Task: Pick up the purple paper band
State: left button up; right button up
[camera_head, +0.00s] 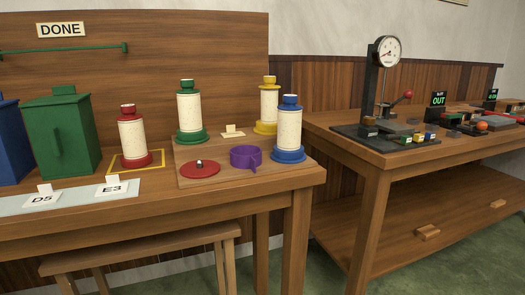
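Neither of my grippers is in the head view.
Green-based (189,112) and yellow-based (269,105) cylinders stand behind the band. A red-based cylinder (131,137) stands in a yellow square outline at left, near a green box (62,135). A second table (395,158) with a dial gauge (387,52) stands to the right, past a gap.

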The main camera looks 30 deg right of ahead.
aim_at(248, 159)
jog(key=i+l, duration=0.15)
jog(key=l, duration=0.2)
jog(key=i+l, duration=0.1)
jog(key=l, duration=0.3)
jog(key=i+l, duration=0.15)
jog(key=l, duration=0.2)
jog(key=i+l, duration=0.1)
jog(key=l, duration=0.3)
jog(key=i+l, duration=0.15)
jog(key=l, duration=0.2)
jog(key=i+l, duration=0.15)
jog(key=l, duration=0.25)
